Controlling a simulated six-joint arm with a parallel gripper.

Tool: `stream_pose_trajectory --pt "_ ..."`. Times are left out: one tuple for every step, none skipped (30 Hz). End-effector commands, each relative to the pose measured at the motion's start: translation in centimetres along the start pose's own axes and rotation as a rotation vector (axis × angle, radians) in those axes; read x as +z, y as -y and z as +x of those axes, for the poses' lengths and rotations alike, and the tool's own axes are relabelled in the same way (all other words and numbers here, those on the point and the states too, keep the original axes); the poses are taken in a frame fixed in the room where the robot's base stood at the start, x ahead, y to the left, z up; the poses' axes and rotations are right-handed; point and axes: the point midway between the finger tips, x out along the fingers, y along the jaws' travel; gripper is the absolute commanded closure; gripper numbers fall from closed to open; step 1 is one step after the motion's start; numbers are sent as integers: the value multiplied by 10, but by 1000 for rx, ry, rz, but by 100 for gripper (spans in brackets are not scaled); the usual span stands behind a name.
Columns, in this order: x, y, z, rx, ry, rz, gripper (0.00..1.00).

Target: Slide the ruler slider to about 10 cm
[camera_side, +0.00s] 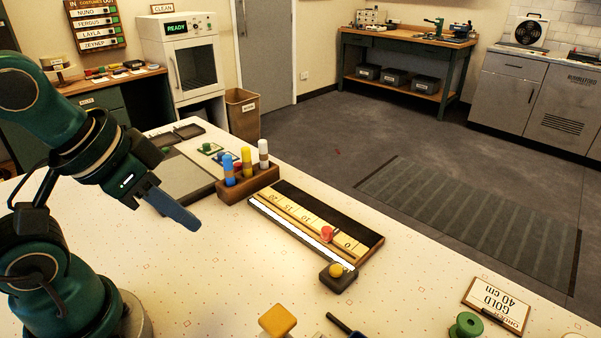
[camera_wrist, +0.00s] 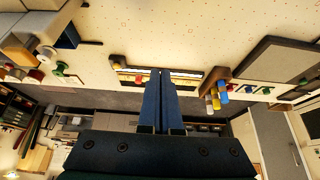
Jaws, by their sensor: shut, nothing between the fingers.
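The ruler (camera_side: 318,222) lies on the table in a dark frame, with printed numbers running from 0 at its near right end to 20 at its far left end. The red slider knob (camera_side: 327,233) sits between the 0 and the 10, about where a 5 would be. In the wrist view the red slider knob (camera_wrist: 138,80) shows left of the fingers, and the ruler is partly hidden behind them. My gripper (camera_side: 190,221) has blue fingers, shut and empty, held above the table left of the ruler and apart from it.
A dark block with a yellow knob (camera_side: 336,270) is at the ruler's near end. A wooden holder (camera_side: 248,183) with blue, yellow and white markers stands beyond its far end.

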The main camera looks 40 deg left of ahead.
Motion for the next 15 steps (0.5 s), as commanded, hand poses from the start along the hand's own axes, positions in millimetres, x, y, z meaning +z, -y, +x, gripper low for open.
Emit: stream_pose_trajectory --pt "0 0 0 0 0 1 81" --pt "0 0 0 0 0 6 69" --pt "0 0 0 0 -1 19 54" --pt "-1 0 0 0 -2 33 43" --pt "-1 0 0 2 -5 52 41" --pt "-4 -2 -1 7 -14 83 41" --pt "-8 -3 -3 11 -28 110 41" --pt "-13 -4 -5 17 -46 139 41" --pt "-20 -7 -8 27 -64 181 41" --pt "-27 -9 -9 34 -74 217 41" --pt "-34 -11 -10 44 -82 251 41" --pt "-44 -14 -10 56 -91 299 41" --pt "-50 -16 -10 65 -95 331 41" --pt "-57 -18 -10 73 -98 360 41" --pt "-66 -21 -8 84 -102 397 41"
